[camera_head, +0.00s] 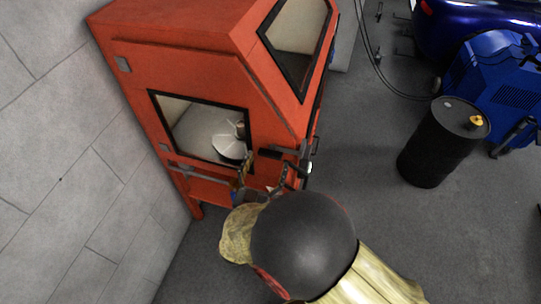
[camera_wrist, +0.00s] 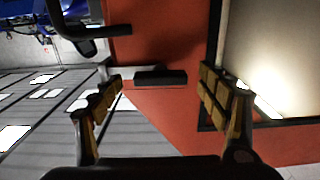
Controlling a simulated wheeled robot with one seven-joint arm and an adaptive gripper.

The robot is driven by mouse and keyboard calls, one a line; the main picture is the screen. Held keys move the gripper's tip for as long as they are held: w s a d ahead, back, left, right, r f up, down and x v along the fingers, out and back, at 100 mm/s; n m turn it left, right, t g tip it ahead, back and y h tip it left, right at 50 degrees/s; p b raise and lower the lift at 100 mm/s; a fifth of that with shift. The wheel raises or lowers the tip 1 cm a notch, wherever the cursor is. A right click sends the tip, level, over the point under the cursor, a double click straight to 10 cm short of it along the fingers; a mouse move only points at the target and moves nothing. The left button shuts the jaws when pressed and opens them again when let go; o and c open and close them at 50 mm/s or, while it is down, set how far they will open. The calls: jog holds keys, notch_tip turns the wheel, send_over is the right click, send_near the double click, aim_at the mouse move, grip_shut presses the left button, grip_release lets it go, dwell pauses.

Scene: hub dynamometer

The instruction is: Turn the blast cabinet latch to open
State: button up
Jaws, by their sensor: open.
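The blast cabinet (camera_head: 190,70) is a large orange-red box with dark-framed windows, at the upper left in the head view. In the wrist view its orange side panel (camera_wrist: 165,30) fills the middle. A short dark bar that looks like the latch (camera_wrist: 160,77) lies crosswise on the panel, between my fingertips in the picture. My gripper (camera_wrist: 160,92) is open, one finger on each side of the bar, and no contact shows. In the head view my gripper (camera_head: 266,178) is at the cabinet's near lower corner, partly hidden by my arm.
A bent black handle (camera_wrist: 88,32) stands out at the wrist view's upper left. A side window (camera_head: 180,125) is left of my gripper. A black drum (camera_head: 440,150) and blue machine (camera_head: 497,85) stand at right. Grey floor (camera_head: 365,190) between is clear.

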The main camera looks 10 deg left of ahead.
aim_at(270, 156)
jog(key=shift+w+d, duration=0.1)
jog(key=shift+w, duration=1.65)
jog(key=shift+c, duration=0.4)
jog(key=c, duration=1.1)
